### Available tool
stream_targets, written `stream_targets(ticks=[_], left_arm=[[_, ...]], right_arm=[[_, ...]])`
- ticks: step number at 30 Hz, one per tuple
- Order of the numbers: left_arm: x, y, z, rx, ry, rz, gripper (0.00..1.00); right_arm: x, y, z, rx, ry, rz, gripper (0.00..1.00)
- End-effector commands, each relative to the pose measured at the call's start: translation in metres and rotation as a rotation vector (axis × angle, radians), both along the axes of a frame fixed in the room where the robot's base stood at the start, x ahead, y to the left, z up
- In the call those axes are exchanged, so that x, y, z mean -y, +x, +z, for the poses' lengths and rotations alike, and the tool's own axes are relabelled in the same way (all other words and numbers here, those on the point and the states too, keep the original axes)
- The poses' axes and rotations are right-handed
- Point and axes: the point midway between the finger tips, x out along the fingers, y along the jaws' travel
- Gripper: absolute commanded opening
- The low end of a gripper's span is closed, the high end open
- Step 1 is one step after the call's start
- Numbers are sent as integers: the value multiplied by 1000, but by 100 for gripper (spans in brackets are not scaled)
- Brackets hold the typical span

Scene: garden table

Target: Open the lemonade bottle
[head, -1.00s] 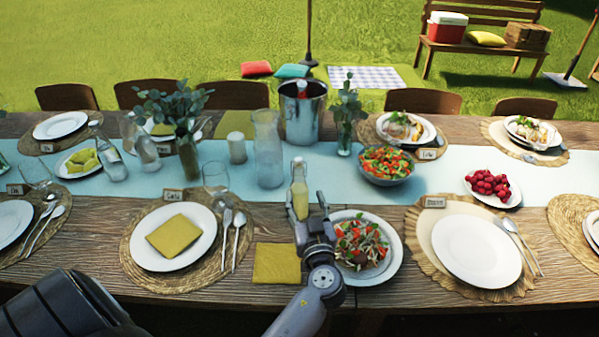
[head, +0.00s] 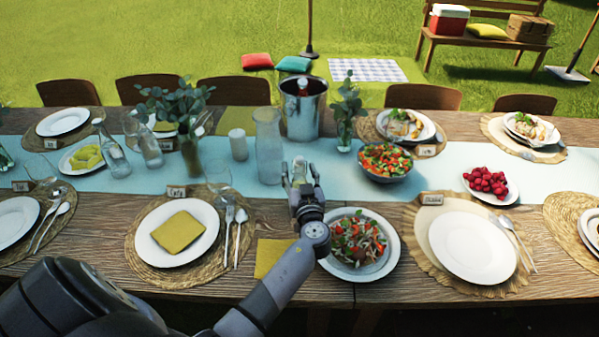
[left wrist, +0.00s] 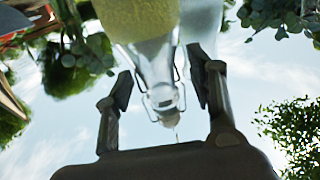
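The lemonade bottle (left wrist: 148,20) is clear glass with pale yellow liquid and a wire-bail stopper (left wrist: 163,98). It shows upside down in the left wrist view. My left gripper (head: 302,175) is at the bottle's top in the head view and hides most of the bottle. In the left wrist view my left gripper's two fingers (left wrist: 164,88) stand apart on either side of the neck and stopper, with gaps visible on both sides. The stopper sits at the mouth. My right gripper is not in view.
A glass carafe (head: 269,150) stands just behind and left of the gripper. A salad plate (head: 390,258) lies close at right, a yellow napkin (head: 268,258) in front. A metal bucket (head: 303,115) and a salad bowl (head: 386,175) stand farther back.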

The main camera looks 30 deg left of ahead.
Motion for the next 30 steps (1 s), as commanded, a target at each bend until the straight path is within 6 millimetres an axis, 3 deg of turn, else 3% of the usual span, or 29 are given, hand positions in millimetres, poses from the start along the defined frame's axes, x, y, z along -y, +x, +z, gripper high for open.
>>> stream_targets(ticks=[22, 30], left_arm=[[1, 0, 0, 0, 0, -1, 0], [1, 0, 0, 0, -1, -1, 0]], right_arm=[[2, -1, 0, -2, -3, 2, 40], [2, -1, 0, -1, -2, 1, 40]])
